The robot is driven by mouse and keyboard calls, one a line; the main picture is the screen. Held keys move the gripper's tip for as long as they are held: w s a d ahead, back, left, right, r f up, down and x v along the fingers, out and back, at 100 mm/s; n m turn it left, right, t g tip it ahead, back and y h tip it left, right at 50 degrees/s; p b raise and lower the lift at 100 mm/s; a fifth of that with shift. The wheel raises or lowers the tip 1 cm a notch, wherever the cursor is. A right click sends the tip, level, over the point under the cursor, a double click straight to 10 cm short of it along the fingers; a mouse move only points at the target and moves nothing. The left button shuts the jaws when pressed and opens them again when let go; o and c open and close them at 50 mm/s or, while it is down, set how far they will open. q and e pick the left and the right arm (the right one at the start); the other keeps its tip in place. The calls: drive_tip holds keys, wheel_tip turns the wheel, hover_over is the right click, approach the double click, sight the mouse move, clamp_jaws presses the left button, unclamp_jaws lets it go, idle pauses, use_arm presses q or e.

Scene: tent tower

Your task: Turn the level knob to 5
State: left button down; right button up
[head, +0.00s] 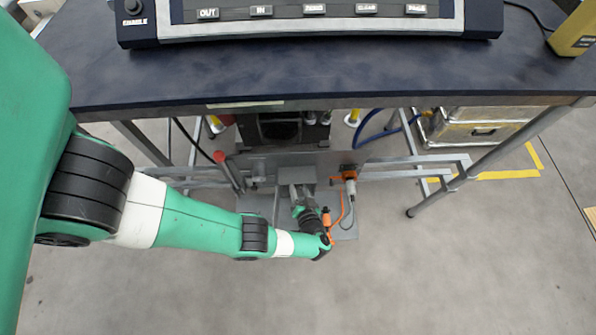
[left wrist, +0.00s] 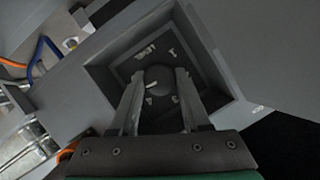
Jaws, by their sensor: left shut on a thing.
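The level knob (left wrist: 158,77) is a dark round knob in a square grey recess (left wrist: 108,72) in the left wrist view. A short light mark shows on the knob, toward its lower left. Small white markings, too blurred to read surely, surround it on the recess floor. My left gripper (left wrist: 156,81) reaches into the recess with a finger on each side of the knob, shut on it. In the head view my left gripper (head: 298,192) is low, below the table's front edge, and the knob cannot be made out there. My right gripper is not in view.
A dark table (head: 300,75) with a button console (head: 320,20) stands above. Blue and orange cables (left wrist: 42,50) lie near the recess. The floor in front is clear.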

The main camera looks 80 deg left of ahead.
use_arm(q)
drive_tip(key=shift+c, duration=1.8)
unclamp_jaws()
drive_tip(key=shift+d, duration=0.1)
drive_tip(key=shift+d+r, duration=0.2)
drive_tip(key=shift+d, duration=0.05)
drive_tip(key=p+v, duration=0.1)
drive_tip(key=v, duration=1)
drive_tip(key=shift+f, duration=0.15)
